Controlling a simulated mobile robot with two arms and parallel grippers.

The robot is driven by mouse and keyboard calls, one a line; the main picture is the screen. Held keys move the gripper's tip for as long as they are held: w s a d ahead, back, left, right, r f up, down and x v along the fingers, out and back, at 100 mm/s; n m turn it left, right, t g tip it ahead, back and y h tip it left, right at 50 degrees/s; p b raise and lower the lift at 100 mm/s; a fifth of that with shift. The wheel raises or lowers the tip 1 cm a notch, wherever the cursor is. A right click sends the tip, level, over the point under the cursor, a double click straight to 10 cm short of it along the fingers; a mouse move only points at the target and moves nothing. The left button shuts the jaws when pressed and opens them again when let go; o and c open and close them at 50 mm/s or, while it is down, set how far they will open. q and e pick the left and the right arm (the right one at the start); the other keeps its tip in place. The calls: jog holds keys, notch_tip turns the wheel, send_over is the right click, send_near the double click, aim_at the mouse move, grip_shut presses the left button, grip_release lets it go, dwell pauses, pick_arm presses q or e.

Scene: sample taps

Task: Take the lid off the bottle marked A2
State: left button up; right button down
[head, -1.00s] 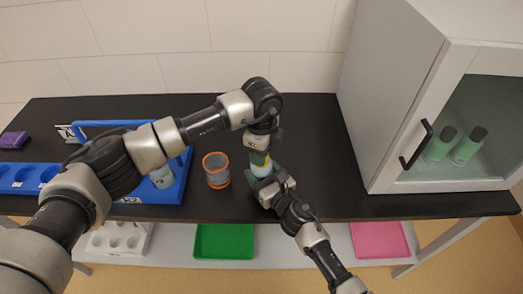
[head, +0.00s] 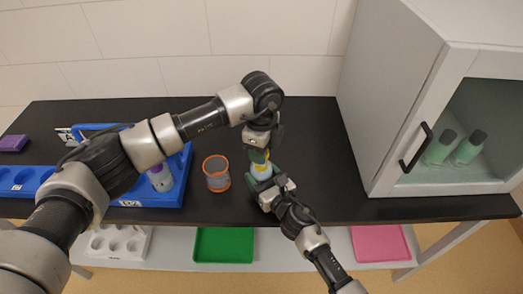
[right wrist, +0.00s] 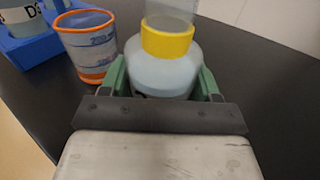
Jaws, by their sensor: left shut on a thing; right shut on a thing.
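A pale blue bottle (right wrist: 166,72) with a yellow band (right wrist: 167,40) at its neck stands upright over the table; it also shows in the head view (head: 262,172). My right gripper (right wrist: 163,85) is shut on the bottle body, a finger at each side. A grey, see-through part rises above the band and is cut off by the frame edge. My left gripper (head: 260,150) is directly above the bottle, shut at its top. The lid is mostly hidden by its fingers, so I cannot tell whether it is apart from the neck. No A2 mark is readable.
An orange-rimmed cup (head: 216,172) stands left of the bottle. A blue rack (head: 130,190) with a purple-topped bottle (head: 160,178) is further left. A glass-door cabinet (head: 455,140) with two bottles stands right. The table between bottle and cabinet is clear.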

dwell(0.3)
pick_arm(q)
jog(key=shift+r, duration=2.05)
pick_arm(e)
jog(key=shift+c, duration=0.8)
grip_release()
